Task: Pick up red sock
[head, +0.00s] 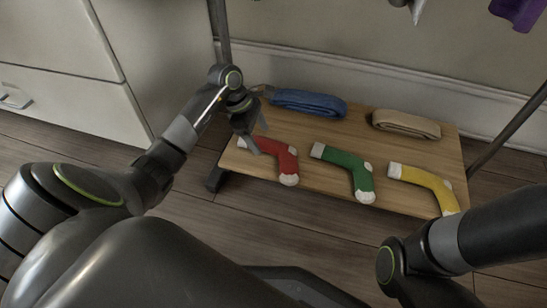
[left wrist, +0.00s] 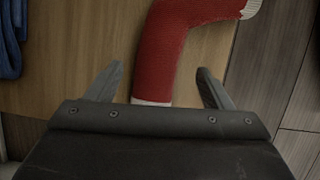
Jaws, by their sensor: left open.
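My left gripper (head: 249,146) is over that end of the red sock. In the left wrist view my left gripper (left wrist: 158,85) is open, one finger on each side of the sock, and empty. Whether the fingers reach down to the shelf I cannot tell. My right arm comes in at lower right; its gripper is not in view.
A green sock (head: 356,172) and a yellow sock (head: 433,184) lie to the right. A folded blue cloth (head: 308,103) and a folded beige cloth (head: 406,124) lie behind. Metal posts rise at the shelf's ends. A white cabinet (head: 75,70) stands at left.

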